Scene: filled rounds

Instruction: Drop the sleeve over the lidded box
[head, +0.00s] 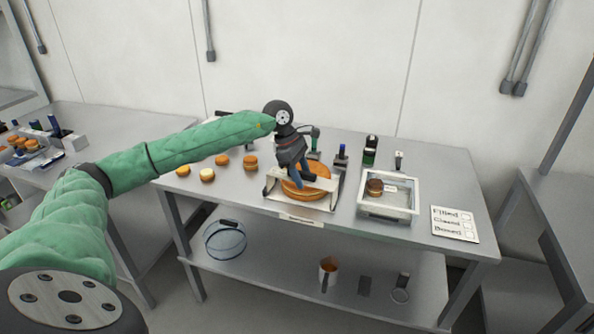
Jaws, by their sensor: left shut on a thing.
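My left gripper (303,175) reaches in from the left, pointing down over the middle of the table. It is shut on a pale flat band, which looks like the sleeve (324,183). The band lies across a round orange-brown box (296,192), which looks like the lidded box. The box sits on a light board with a raised metal edge. The gripper and band hide part of the box, and I cannot tell whether the band touches it or is around it. My right gripper is not in view.
Several small filled rounds (222,160) lie on the table (230,185) to the left. A white-rimmed tray (387,211) with one round stands on the right, beside a checklist card (455,223). Bottles and tools stand behind.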

